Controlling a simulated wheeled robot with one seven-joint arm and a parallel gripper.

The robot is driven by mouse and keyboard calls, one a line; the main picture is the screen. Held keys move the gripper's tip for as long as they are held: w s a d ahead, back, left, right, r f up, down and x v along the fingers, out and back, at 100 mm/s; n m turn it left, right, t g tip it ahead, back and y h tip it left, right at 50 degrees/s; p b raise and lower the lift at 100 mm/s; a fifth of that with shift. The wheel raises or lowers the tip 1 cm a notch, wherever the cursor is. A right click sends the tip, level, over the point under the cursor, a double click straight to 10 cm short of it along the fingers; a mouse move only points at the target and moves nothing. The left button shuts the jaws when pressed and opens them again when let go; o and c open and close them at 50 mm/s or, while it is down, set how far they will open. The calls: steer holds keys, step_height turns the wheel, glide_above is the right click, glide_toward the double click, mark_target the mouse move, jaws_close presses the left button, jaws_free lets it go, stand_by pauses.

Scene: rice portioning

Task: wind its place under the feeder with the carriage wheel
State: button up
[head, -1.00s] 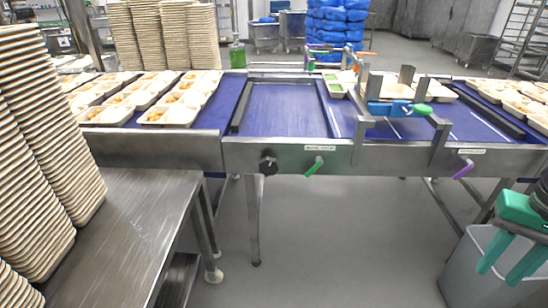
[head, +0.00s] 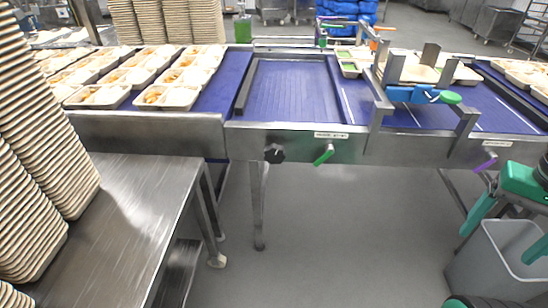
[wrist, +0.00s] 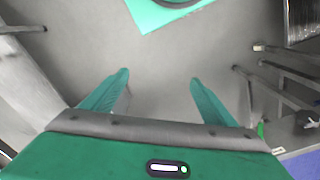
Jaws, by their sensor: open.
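A black knob (head: 274,154) sits on the steel front rail of the line, left of a green crank handle (head: 323,156). A purple handle (head: 486,163) is farther right. I cannot tell for sure which is the carriage wheel. A steel frame with a blue and green lever (head: 423,94), perhaps the feeder, stands over the blue belt. A small tray with green contents (head: 350,68) lies left of it. My gripper (head: 507,232) is at the right, open, empty, and apart from the knob and handles. Its green fingers also show in the wrist view (wrist: 158,82).
Filled trays (head: 165,95) stand on the belt at left. Tall tray stacks rise from a steel table (head: 140,210) at front left. A grey bin (head: 495,260) stands below my gripper. The floor (head: 330,230) before the line is clear.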

steer(key=w+a+f+m+t+h, duration=0.15)
steer(key=w+f+h, duration=0.3)
steer(key=w, duration=0.75)
steer(key=w+f+m+h, duration=0.2)
steer(key=w+f+h, duration=0.3)
steer(key=w, duration=0.7)
steer(key=w+a+f+t, duration=0.3)
steer(key=w+a+t, duration=0.1)
steer(key=w+a, duration=0.25)
steer(key=n+t+y, duration=0.9)
steer(key=t, duration=0.4)
glide_toward(274, 157)
steer(key=shift+m, duration=0.25)
steer(key=w, duration=1)
steer(key=shift+w+d+r, duration=0.1)
steer(key=shift+w+d, duration=0.15)
steer(key=shift+c, duration=0.5)
steer(key=c, duration=0.9)
